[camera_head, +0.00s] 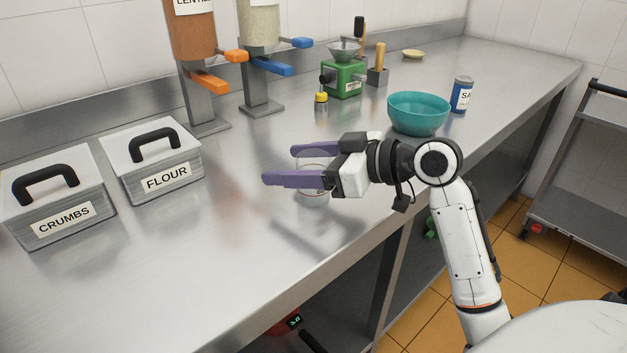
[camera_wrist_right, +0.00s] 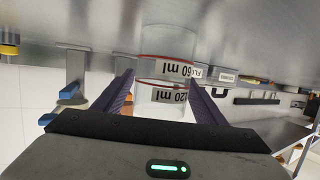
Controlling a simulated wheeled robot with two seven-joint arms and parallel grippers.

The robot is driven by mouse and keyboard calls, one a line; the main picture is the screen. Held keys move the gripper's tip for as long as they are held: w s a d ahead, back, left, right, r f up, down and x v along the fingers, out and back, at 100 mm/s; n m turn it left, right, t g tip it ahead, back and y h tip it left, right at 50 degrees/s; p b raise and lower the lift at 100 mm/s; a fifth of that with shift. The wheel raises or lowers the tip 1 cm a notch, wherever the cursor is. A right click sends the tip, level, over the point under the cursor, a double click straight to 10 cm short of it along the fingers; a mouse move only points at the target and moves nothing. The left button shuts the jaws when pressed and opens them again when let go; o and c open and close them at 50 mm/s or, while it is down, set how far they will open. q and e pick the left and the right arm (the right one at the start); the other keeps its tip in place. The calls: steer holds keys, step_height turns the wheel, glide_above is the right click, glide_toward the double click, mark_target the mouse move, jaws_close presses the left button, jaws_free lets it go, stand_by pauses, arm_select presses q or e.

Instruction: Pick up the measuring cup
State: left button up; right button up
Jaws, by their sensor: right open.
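The measuring cup (camera_head: 315,201) is clear, with a red line around it, and stands on the steel counter. It also shows in the right wrist view (camera_wrist_right: 166,68), upside down in the picture, with "60 ml" and "120 ml" markings. My right gripper (camera_head: 279,164) is open, its purple fingers reaching left on either side of the cup. My left gripper is not in view.
A teal bowl (camera_head: 418,112) and a blue can (camera_head: 461,95) stand behind my right arm. A green grinder (camera_head: 343,80) and two dispensers are farther back. FLOUR (camera_head: 151,160) and CRUMBS (camera_head: 60,200) bins stand at left. The counter in front of them is clear.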

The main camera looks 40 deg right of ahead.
steer(key=c, duration=1.1)
steer(key=shift+r, duration=0.1)
steer(key=shift+c, duration=0.2)
